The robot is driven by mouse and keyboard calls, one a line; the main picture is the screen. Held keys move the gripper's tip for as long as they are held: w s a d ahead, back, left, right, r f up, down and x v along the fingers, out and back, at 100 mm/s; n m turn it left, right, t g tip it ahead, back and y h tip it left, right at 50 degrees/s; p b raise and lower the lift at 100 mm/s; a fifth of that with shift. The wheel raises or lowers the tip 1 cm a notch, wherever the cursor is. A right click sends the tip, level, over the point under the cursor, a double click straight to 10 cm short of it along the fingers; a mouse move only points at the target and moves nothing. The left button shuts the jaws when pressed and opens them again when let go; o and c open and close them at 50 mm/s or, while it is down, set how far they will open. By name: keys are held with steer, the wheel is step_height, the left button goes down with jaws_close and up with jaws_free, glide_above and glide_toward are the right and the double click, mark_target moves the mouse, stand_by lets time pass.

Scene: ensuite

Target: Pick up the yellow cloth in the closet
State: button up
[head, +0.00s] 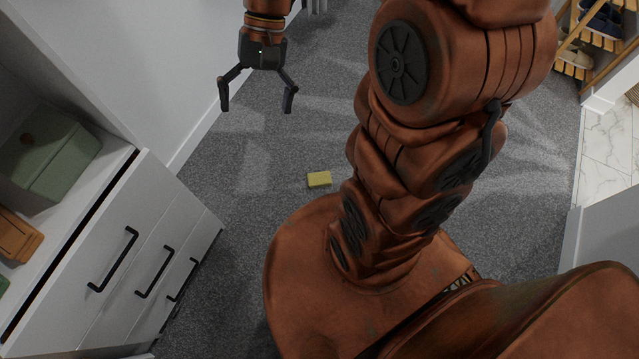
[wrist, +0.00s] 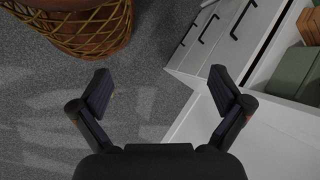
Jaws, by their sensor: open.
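The yellow cloth (head: 319,179) is a small, folded-looking yellow block lying on the grey carpet, just in front of my base in the head view. My gripper (head: 257,101) is open and empty, pointing down, above and to the upper left of the cloth in the head view, apart from it. The open fingers also show in the wrist view (wrist: 164,92), with carpet between them. In the wrist view the cloth is nearly all hidden; only a tiny yellowish speck shows by the left finger.
A white drawer unit (head: 141,262) with black handles stands at left, holding a green box (head: 52,160). A wooden shoe rack (head: 592,40) stands at upper right. Carpet around the cloth is clear.

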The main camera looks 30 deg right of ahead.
steer(key=w+d+f+m+t+y+b, duration=0.1)
steer(key=w+d+f+m+y+b, duration=0.2)
steer(key=w+f+b, duration=0.75)
steer(key=w+d+f+m+t+y+b, duration=0.1)
steer(key=w+d+f+m+y+b, duration=0.2)
steer(key=f, duration=1.4)
steer(key=w+d+f+m+t+y+b, duration=0.1)
steer(key=w+d+f+m+y+b, duration=0.2)
steer(key=w+f+b, duration=0.75)
steer(key=m+t+h+b, duration=0.2)
steer(key=m+t+b, duration=0.65)
steer(key=b, duration=0.85)
glide_toward(320, 178)
steer(key=shift+w+a+f+m+g, duration=0.2)
steer(key=shift+w+a+m+g, duration=0.7)
steer(key=shift+w+a, duration=0.3)
steer(key=shift+f+b, duration=0.15)
steer(key=shift+b, duration=0.15)
steer(key=shift+b+x, duration=1.7)
steer(key=shift+x, duration=1.4)
steer(key=shift+a+f, duration=0.25)
steer(key=shift+a, duration=0.35)
steer(key=shift+c, duration=0.3)
